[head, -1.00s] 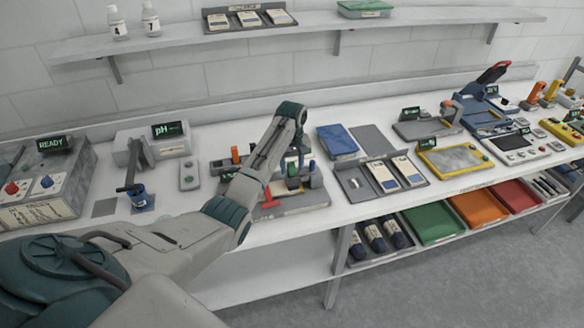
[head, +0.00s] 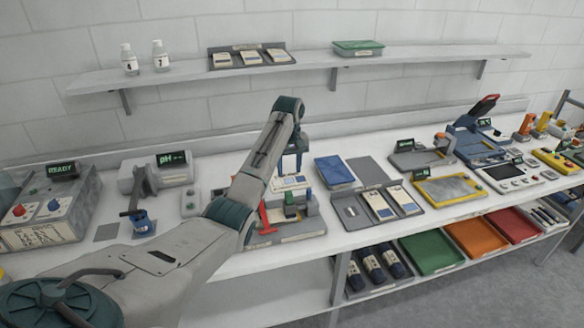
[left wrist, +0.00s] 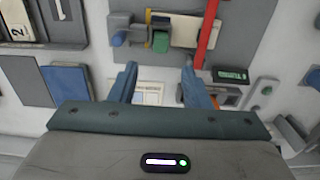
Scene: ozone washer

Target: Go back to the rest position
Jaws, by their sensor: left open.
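My left gripper (head: 291,170) is raised over the workbench (head: 110,212), with its blue fingers pointing down. In the left wrist view its two fingers (left wrist: 159,70) stand apart with nothing held between them. Below it is a grey tool holder (head: 297,231) with green and blue blocks and a red-handled tool (head: 265,217). The holder and the red tool (left wrist: 208,30) also show in the left wrist view. A pale printed card or block (head: 290,183) shows below the fingers. My right gripper is not in view.
A pH meter (head: 172,158) and a READY box (head: 48,208) stand left. A blue pad (head: 334,171) and a card tray (head: 347,210) lie right of the arm.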

